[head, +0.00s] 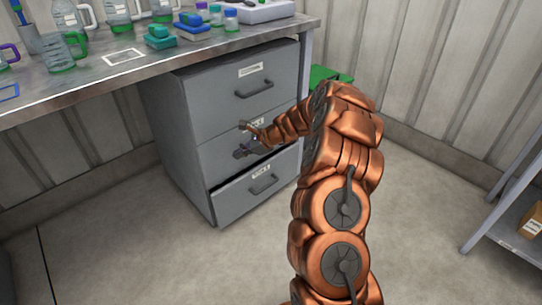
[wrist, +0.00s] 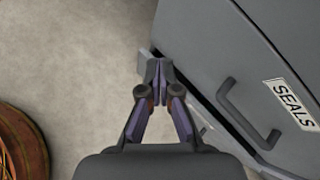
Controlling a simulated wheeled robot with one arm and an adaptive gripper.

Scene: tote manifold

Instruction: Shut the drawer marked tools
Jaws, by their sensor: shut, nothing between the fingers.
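A grey cabinet holds three stacked drawers. The bottom drawer (head: 260,188) stands out a little, with a dark gap along its top edge; its label is too small to read. The middle drawer (head: 215,155) looks flush, and the wrist view shows its label reading SEALS (wrist: 291,103) beside a dark handle (wrist: 245,115). The top drawer (head: 240,90) is shut; its label is unreadable. My gripper (wrist: 158,68) is shut and empty, by the cabinet front near the open drawer's edge. In the head view my arm partly hides the middle drawer; contact with the drawer cannot be told.
A workbench (head: 90,75) above the cabinet carries jugs, bottles and coloured blocks. A green container (head: 325,74) stands behind the cabinet's right side. A shelf (head: 515,225) with a box stands at the far right. The floor in front of the cabinet is clear.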

